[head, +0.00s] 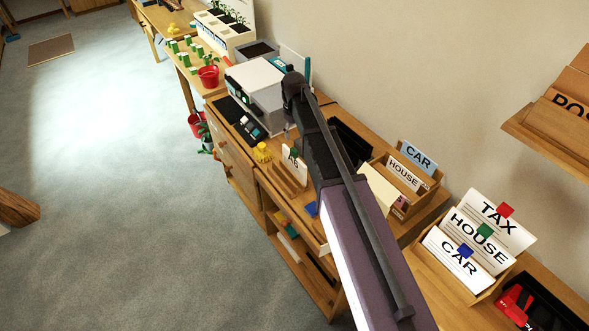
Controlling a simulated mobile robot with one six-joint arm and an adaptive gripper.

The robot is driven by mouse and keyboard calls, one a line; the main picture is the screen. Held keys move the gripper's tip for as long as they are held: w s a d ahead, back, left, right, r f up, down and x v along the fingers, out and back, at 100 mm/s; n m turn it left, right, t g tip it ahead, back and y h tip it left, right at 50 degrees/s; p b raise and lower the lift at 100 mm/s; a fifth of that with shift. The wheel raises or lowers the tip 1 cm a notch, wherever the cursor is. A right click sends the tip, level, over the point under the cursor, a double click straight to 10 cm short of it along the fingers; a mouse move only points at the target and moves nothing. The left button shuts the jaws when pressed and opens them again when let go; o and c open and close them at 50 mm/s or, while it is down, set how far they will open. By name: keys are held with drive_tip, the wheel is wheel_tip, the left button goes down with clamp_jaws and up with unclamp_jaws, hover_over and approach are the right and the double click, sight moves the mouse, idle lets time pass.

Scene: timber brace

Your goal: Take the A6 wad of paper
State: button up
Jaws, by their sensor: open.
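The A6 wad of paper (294,171) is a white stack standing on the wooden desk, with a green clip at its top and the "A6" label partly covered by my arm. My arm reaches across the desk from the bottom of the head view. My gripper (289,130) shows only in small part at the far end of the arm, above the desk and beyond the wad. It is open and apart from the wad. Most of its fingers are hidden or too small to make out.
A yellow figure (263,152) stands just left of the wad, and a card terminal (247,129) and printer (263,84) are behind it. Card holders marked HOUSE (404,176) and CAR (418,157) stand to the right.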

sight(294, 150)
drive_tip(key=shift+f+b, duration=1.9)
drive_tip(key=shift+f, duration=0.3)
drive_tip(key=shift+f, duration=0.1)
drive_tip(key=shift+f+b, duration=2.5)
drive_tip(key=shift+b, duration=0.1)
clamp_jaws()
